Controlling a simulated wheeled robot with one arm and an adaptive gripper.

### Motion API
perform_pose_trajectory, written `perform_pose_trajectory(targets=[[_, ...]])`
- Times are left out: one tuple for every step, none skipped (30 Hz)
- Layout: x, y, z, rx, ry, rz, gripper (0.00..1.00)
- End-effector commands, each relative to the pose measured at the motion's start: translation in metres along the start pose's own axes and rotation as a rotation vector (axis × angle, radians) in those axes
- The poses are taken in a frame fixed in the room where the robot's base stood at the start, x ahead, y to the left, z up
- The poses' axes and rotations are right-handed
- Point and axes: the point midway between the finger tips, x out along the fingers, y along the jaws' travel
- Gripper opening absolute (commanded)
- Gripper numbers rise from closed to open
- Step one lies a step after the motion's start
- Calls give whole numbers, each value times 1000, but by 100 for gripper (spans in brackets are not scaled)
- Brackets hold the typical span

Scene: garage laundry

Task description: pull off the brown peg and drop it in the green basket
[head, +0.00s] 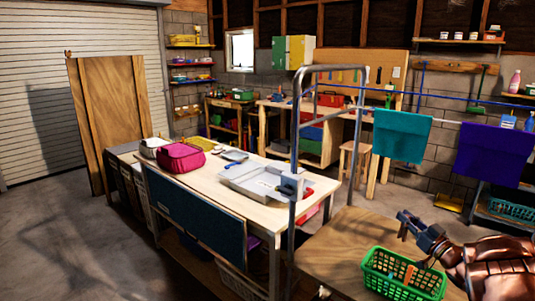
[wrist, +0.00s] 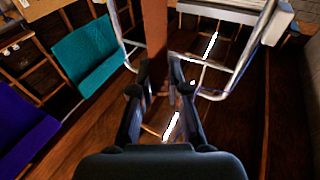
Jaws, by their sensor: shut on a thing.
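My gripper (head: 402,225) reaches in from the right in the head view, above the wooden table and just behind the green basket. In the wrist view my gripper (wrist: 159,68) has its fingers on either side of a brown upright piece, which I take as the brown peg (wrist: 154,35). It is shut on it. In the head view a small brown bit of the peg (head: 403,232) shows at the fingertips; the rest is hard to make out.
A teal towel (head: 402,134) and a purple towel (head: 494,155) hang on a line behind. A grey metal frame (head: 291,215) rises at the wooden table's left (head: 340,245). A workbench (head: 225,190) with a grey tray and pink bag stands further left.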

Motion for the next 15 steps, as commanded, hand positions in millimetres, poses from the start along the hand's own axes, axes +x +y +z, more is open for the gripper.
perform_pose_trajectory(targets=[[-13,8,6,1,2,-5,0],[-19,10,7,2,3,-11,0],[-26,13,8,3,3,-17,0],[-30,14,9,4,2,-23,0],[-33,16,10,4,2,-25,0],[-37,17,10,5,1,-30,0],[-39,17,11,5,0,-33,0],[-41,18,11,5,0,-35,0],[-43,18,11,6,0,-36,0],[-43,19,12,6,0,-37,0],[-44,19,12,6,0,-38,0],[-44,19,14,6,-1,-39,0],[-44,19,15,6,-1,-39,0],[-44,19,16,6,-1,-39,0],[-45,19,18,6,0,-39,0]])
